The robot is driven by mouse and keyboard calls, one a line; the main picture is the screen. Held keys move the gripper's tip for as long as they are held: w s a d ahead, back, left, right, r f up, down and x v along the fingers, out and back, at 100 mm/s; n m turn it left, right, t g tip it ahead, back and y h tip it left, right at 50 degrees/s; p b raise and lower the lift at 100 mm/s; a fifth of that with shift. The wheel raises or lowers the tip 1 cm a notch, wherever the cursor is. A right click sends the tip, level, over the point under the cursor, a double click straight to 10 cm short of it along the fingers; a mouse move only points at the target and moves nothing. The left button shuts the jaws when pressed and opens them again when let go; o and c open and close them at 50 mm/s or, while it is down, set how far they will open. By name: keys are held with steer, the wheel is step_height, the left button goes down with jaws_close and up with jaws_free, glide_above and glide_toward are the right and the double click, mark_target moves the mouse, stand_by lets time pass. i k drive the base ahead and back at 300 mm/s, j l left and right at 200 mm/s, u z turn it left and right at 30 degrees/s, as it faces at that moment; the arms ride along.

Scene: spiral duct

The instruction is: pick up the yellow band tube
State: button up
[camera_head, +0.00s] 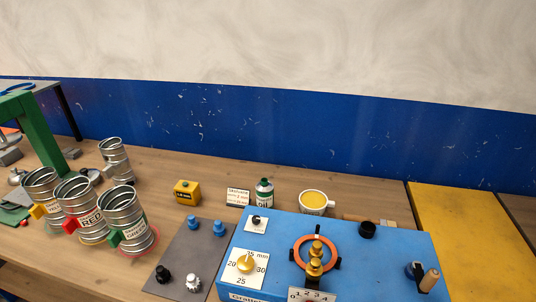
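Three silver spiral tubes with white labels stand close together at the left of the table, leaning in the picture. The leftmost tube (42,183) carries a yellow tag (38,211), and its label is partly hidden by the middle tube. The middle tube (72,192) has a red tag and a label reading RED. The right tube (119,205) has a green tag and a label reading GREEN. My gripper is not in view.
Another silver tube (115,158) stands behind them. A green frame (38,135) rises at far left. Bare wood lies between tubes and block.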

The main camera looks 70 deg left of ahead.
mark_target(48, 201)
steer(key=i+u, duration=0.1)
steer(key=u, duration=0.35)
steer(key=i+u, duration=0.1)
steer(key=u, duration=0.3)
steer(key=l+u, duration=0.1)
steer(key=u, duration=0.35)
steer(key=i+l+u, duration=0.15)
steer(key=u, duration=2.4)
steer(key=i+j, duration=0.45)
steer(key=i, duration=0.05)
